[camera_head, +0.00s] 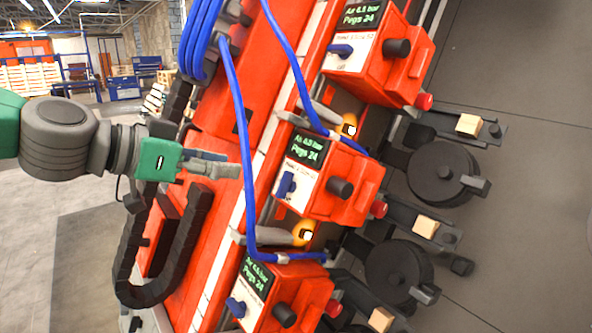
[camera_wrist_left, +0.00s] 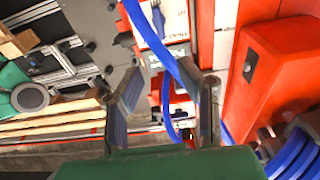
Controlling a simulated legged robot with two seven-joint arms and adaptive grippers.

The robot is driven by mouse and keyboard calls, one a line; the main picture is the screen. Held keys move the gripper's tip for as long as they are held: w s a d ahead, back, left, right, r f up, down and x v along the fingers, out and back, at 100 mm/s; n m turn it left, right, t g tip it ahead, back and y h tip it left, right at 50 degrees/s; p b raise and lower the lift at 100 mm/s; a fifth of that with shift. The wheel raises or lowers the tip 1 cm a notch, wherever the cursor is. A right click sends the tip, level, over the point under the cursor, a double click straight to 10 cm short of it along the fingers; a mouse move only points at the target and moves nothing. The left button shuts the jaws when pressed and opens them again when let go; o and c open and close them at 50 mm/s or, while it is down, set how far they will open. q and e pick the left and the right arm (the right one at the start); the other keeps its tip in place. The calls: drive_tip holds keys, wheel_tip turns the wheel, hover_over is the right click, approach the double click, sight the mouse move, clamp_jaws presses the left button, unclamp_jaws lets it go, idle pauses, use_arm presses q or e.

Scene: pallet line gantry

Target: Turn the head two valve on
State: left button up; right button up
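Three red head units stand in a slanted row in the head view, each with a display, a white panel and a blue valve handle. The middle unit (camera_head: 334,209) has its blue handle (camera_head: 287,185) roughly upright in the picture. The top unit's handle (camera_head: 341,51) lies nearly level, and the bottom one's (camera_head: 236,308) is tilted. Head numbers are too small to read surely. My left gripper (camera_head: 234,164) is left of the middle unit, apart from its handle. The left wrist view shows its fingers (camera_wrist_left: 172,82) spread and empty. A blue handle (camera_wrist_left: 158,20) shows beyond them. My right gripper is out of view.
A blue hose (camera_head: 240,130) runs between my left gripper and the middle unit; a hose (camera_wrist_left: 150,38) also crosses ahead of the fingers in the wrist view. A black cable chain (camera_head: 185,250) hangs below the arm. Black knobs (camera_head: 340,188) protrude from the units.

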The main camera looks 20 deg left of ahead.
sight(283, 176)
use_arm(q)
drive_tip(key=b+x, duration=0.1)
drive_tip(key=x, duration=0.3)
drive_tip(key=b+x, duration=0.1)
drive_tip(key=x, duration=0.4)
drive_tip(key=b+x, duration=0.1)
drive_tip(key=x, duration=0.3)
drive_tip(key=shift+w+f, duration=0.2)
drive_tip(key=shift+f, duration=0.2)
drive_tip(key=shift+a, duration=0.1)
clamp_jaws()
